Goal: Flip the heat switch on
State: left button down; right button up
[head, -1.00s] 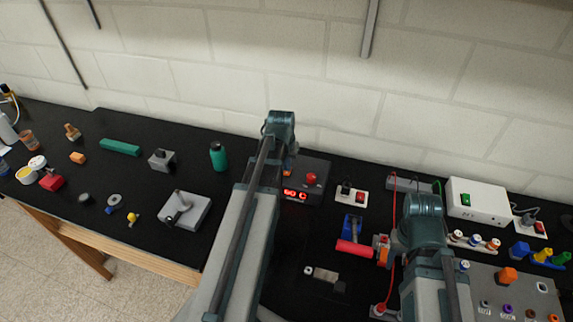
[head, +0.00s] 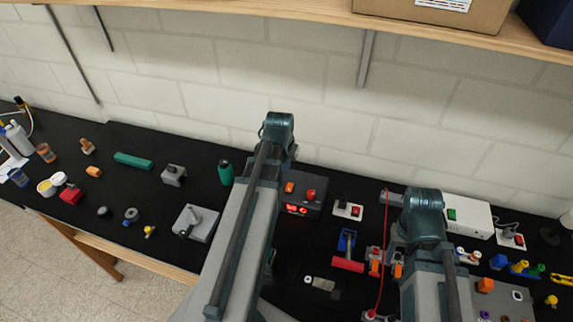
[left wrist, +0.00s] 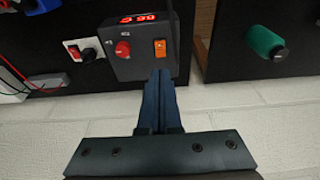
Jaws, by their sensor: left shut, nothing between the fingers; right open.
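The dark control box (head: 303,208) stands at the back of the black bench. It carries an orange rocker switch (head: 289,187), a red knob (head: 311,194) and a lit red display. In the left wrist view the orange switch (left wrist: 160,47) sits to the right of the red knob (left wrist: 122,48). My left gripper (left wrist: 163,75) is shut and empty. Its tips point at the box face just below the switch in that view; I cannot tell whether they touch. My right gripper is mostly hidden by its arm, right of the box; it is open.
A blue-and-red lever (head: 347,255) lies in front. A wooden shelf (head: 300,12) runs overhead.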

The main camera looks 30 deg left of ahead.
aim_at(290, 184)
dwell(0.3)
pick_arm(q)
jog(key=shift+w+a+r+t, duration=0.1)
jog(key=shift+w+a+t, duration=0.05)
jog(key=shift+w, duration=0.2)
jog(key=shift+w+a+r+t, duration=0.1)
jog(key=shift+w+t, duration=0.05)
jog(key=shift+w, duration=0.2)
jog(key=shift+f, duration=0.1)
jog(key=b+x, duration=1.2)
jog(key=x, duration=0.1)
jog(key=shift+s+b, duration=0.1)
jog(key=shift+b, duration=0.3)
jog(key=shift+a+f+b, duration=0.1)
jog(key=shift+f+b, duration=0.35)
